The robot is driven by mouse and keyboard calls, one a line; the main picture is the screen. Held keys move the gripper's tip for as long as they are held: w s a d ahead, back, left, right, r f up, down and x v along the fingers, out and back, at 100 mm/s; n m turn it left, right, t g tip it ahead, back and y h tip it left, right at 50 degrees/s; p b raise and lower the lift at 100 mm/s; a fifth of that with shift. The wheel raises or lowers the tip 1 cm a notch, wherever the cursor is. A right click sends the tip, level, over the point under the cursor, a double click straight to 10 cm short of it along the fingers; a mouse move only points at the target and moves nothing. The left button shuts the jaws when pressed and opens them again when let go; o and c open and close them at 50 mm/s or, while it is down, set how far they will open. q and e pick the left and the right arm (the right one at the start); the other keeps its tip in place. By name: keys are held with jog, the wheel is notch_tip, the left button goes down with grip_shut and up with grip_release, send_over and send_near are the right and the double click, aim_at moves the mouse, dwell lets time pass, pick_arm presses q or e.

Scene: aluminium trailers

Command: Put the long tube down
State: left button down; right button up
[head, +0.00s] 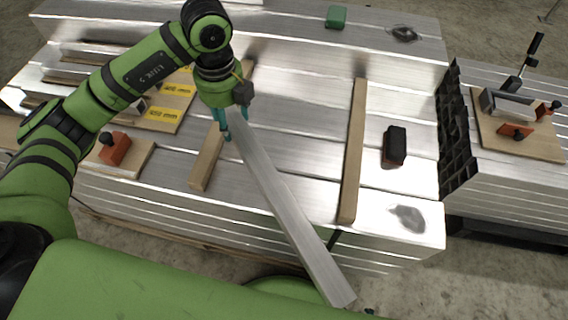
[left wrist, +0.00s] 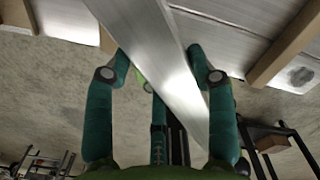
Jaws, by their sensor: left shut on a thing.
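The long tube (head: 280,195) is a bare silver metal bar. In the head view it slants from my left gripper down to the right, and its near end sticks out past the front edge of the trailer stack. My left gripper (head: 225,125) is shut on the tube's far end, beside the left wooden batten (head: 205,160). The left wrist view shows the tube (left wrist: 160,50) between the teal fingers of the gripper (left wrist: 160,58). A second wooden batten (head: 352,150) lies right of the tube. I cannot tell whether the tube touches either batten. My right gripper is not seen.
A black-and-red block (head: 395,146) lies right of the right batten. A green block (head: 337,17) is at the back. Clamps on a wooden board (head: 520,135) stand at right, past a black ribbed panel (head: 455,130). Yellow-labelled boards (head: 170,105) and a red block (head: 114,148) are at left.

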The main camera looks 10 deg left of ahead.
pick_arm(q)
jog(key=n, duration=0.4)
jog(key=r+n+b, duration=0.1)
jog(key=n, duration=0.1)
jog(key=shift+w+a, duration=0.1)
jog(key=shift+w, duration=0.3)
jog(key=n, duration=0.3)
jog(key=shift+w+r, duration=0.1)
jog(key=shift+r, duration=0.1)
jog(key=shift+d+f+n+b, duration=0.1)
jog(key=shift+d+n+b, duration=0.1)
jog(key=shift+n+b, duration=0.1)
jog(key=d+f, duration=1)
jog(key=d, duration=0.1)
jog(key=shift+s+f+p, duration=0.25)
jog(key=shift+f+p, duration=0.05)
jog(key=shift+f, duration=0.05)
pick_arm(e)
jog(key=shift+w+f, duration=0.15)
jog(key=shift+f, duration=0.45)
pick_arm(q)
jog(key=shift+d, duration=0.1)
jog(key=shift+f, duration=0.3)
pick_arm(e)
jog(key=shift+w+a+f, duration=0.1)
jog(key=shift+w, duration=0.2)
